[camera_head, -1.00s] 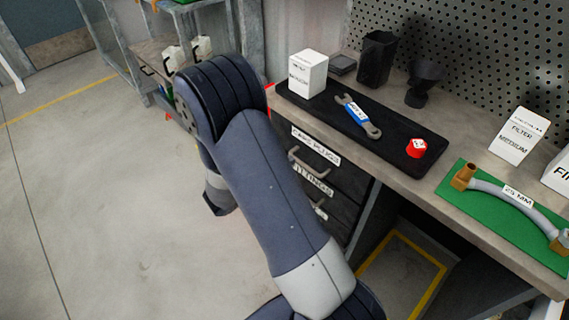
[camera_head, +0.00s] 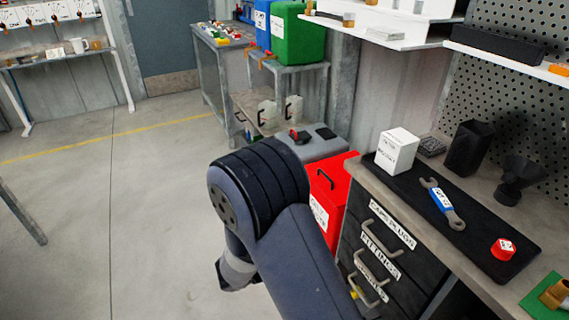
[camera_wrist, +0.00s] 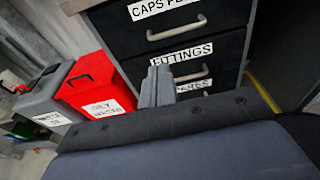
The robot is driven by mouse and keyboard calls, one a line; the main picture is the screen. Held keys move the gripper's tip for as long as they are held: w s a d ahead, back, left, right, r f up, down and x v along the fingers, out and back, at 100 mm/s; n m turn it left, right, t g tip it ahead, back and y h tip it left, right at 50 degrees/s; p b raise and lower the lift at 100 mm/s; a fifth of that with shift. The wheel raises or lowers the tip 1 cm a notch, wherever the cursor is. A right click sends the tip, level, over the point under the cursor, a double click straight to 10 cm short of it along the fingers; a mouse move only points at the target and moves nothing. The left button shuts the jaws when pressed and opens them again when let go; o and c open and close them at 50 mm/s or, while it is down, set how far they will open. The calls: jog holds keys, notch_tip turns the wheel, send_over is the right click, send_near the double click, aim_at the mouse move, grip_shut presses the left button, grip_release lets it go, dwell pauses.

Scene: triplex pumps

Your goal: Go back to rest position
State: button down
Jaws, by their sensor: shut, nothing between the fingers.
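My gripper (camera_wrist: 156,88) shows in the wrist view with its grey fingers together and nothing between them. It is in front of the drawer cabinet (camera_wrist: 135,54), apart from its drawers. In the head view my dark blue arm is folded in the lower middle, left of the cabinet (camera_head: 420,289). The fingers are mostly hidden there behind the arm.
A red bin (camera_head: 328,197) and a grey bin (camera_head: 318,147) stand left of the cabinet. The workbench (camera_head: 478,240) holds a black mat with a box (camera_head: 397,150), a blue wrench (camera_head: 441,203) and a red cap (camera_head: 503,248). The floor at left (camera_head: 110,220) is clear.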

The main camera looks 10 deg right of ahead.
jog(key=b+x, duration=0.1)
jog(key=x, duration=1.2)
jog(key=shift+d, duration=0.25)
